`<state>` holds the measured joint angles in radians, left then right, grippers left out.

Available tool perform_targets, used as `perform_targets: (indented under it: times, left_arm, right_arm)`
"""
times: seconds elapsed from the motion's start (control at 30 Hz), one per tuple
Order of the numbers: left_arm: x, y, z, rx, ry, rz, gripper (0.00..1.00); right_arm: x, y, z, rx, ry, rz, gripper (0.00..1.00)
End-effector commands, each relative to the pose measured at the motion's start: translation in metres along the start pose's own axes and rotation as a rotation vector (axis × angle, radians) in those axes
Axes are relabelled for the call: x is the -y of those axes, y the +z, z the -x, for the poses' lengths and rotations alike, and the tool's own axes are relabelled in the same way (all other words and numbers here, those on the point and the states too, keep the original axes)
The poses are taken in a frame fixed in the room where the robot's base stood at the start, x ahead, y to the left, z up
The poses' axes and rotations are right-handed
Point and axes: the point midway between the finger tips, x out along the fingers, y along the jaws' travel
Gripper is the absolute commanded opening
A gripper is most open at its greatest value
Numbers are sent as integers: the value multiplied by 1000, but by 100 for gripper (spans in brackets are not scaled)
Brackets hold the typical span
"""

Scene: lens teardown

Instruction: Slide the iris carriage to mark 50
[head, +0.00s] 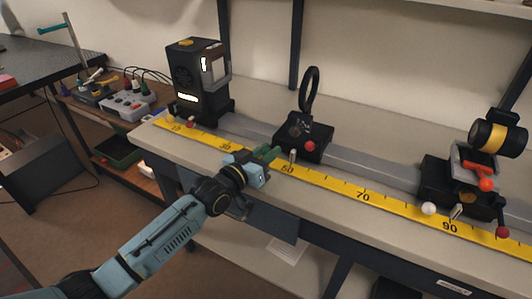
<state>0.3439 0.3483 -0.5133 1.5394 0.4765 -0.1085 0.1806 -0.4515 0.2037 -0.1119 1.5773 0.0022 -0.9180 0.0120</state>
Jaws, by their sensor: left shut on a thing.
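The iris carriage (318,148), a black block with a black ring (309,91) standing on it, sits on the grey rail at the middle. A red ball knob (309,146) is at its front right. Its pale pointer (292,155) stands just above the 50 label on the yellow scale (330,182); the exact tick is too small to read. My left gripper (267,154) is at the carriage's front left, shut on what looks like its green handle, mostly hidden by the fingers. My right gripper is not in view.
A black lamp housing (197,77) stands on the rail's left end. Another carriage (448,186) with a yellow-banded cylinder (497,138) sits near 90. The rail (373,168) is clear on both sides of the iris carriage. A grey control box (128,105) is at left.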

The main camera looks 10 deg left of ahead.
Motion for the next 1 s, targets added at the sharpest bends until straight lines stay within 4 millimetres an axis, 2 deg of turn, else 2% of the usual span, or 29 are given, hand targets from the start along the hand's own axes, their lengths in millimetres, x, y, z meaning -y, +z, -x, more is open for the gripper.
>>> perform_targets:
  times: [0.03,0.17,0.43,0.57,0.73,1.0]
  left_arm:
    - [1,-1,0,-1,-3,-2,29]
    - [1,-1,0,-1,-2,-1,44]
    - [0,0,1,0,-1,0,44]
    - [0,0,8,0,-2,0,44]
    - [0,-1,32,3,-1,0,44]
    - [0,-1,91,4,-2,0,44]
  right_arm:
    - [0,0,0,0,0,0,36]
    - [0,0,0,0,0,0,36]
    - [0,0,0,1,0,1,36]
    - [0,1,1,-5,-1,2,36]
    - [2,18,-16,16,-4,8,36]
    - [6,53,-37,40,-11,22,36]
